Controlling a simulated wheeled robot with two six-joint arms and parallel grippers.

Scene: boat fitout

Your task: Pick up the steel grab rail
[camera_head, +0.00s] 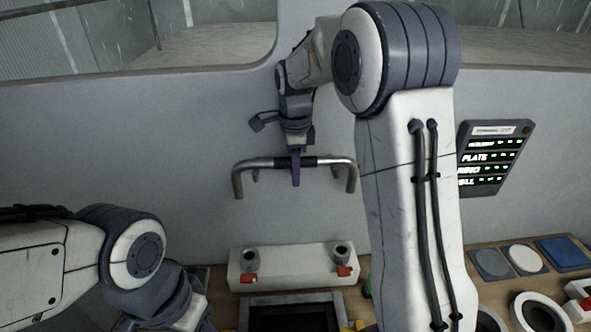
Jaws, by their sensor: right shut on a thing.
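The steel grab rail (262,163) is a grey bar with both ends bent down and a dark band at its middle. My right gripper (296,178) is shut on the rail at that dark band. It holds the rail level, in the air in front of the pale wall and above a white block fixture (290,268). My left arm comes in at the lower left. Its gripper's fingertips are cut off or hidden at the bottom edge.
The white fixture has two round sockets and red clips and stands on a wooden bench (480,295). A dark tray (290,312) lies in front. Round discs (525,259), a blue pad (563,251) and a white ring (540,315) are at right. A lit panel (492,157) hangs on the wall.

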